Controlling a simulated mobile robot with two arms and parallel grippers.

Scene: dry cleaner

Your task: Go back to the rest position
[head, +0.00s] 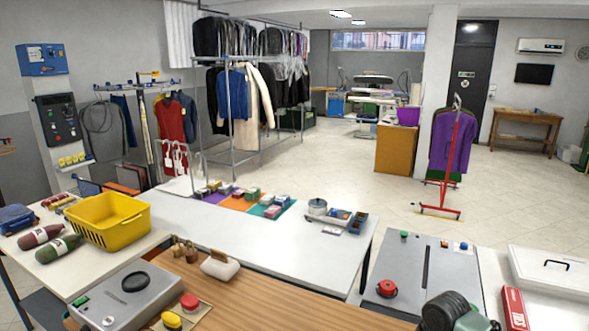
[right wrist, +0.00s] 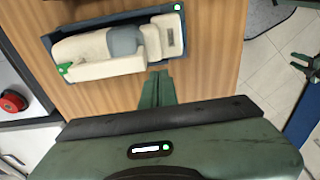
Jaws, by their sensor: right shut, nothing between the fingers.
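My right gripper (right wrist: 153,86) shows in the right wrist view with its dark green fingers shut together and nothing between them. The fingers point at a wood-grain surface (right wrist: 218,50). Just beyond the fingertips lies a dark blue-grey framed shape with cream and grey parts (right wrist: 120,42); I cannot tell what it is. In the head view, a dark ribbed and green part of what looks like my right arm (head: 455,312) shows at the bottom right; its fingers are not visible there. My left gripper is not in view.
The wooden counter (head: 262,303) holds a grey machine (head: 130,298). Beyond it stands a white table (head: 285,245) with several small items. A yellow basket (head: 108,220) sits at the left. A grey panel with a red round part (head: 386,288) is at the right. Open floor (head: 330,165) lies behind.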

